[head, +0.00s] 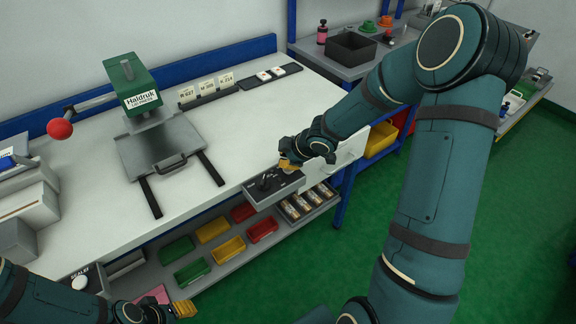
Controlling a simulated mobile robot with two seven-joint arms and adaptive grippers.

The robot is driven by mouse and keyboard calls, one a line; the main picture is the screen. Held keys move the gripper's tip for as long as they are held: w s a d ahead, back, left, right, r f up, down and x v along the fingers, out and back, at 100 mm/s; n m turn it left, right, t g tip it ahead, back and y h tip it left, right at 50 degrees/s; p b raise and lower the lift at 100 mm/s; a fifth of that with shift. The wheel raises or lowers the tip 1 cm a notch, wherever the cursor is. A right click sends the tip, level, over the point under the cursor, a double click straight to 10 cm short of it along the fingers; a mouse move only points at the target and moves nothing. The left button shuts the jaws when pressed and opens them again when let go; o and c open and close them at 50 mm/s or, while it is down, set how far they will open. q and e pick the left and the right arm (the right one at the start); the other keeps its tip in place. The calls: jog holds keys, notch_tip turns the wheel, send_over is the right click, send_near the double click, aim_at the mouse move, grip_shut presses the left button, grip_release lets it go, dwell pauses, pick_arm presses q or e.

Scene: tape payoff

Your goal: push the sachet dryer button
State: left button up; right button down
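A grey control box (262,191) with dark controls on top sits at the front edge of the white bench. My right gripper (289,163), with yellow fingertips, is right over the box's right end and hides part of it. I cannot tell whether it touches a button there, or whether its fingers are open or shut. A second box with a round white button (80,283) is at the lower left; its label is too small to read surely. My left gripper (184,309) is low at the bottom edge, away from both boxes; its finger opening is unclear.
A green press (133,82) with a red-knobbed lever (60,128) and grey plate (162,148) stands on the bench (100,215). Red, yellow and green bins (213,229) sit on a shelf below. A black tray (350,48) is on the far table.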

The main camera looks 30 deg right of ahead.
jog(key=shift+r+p, duration=0.3)
jog(key=shift+r, duration=0.15)
notch_tip(320, 180, up, 2)
jog(key=p, duration=0.2)
jog(key=shift+r+p, duration=0.25)
jog(key=shift+p, duration=0.1)
notch_tip(320, 180, up, 4)
jog(key=p, duration=0.3)
jog(key=shift+f+p, duration=0.2)
jog(key=shift+p, duration=0.15)
jog(key=shift+f, duration=0.1)
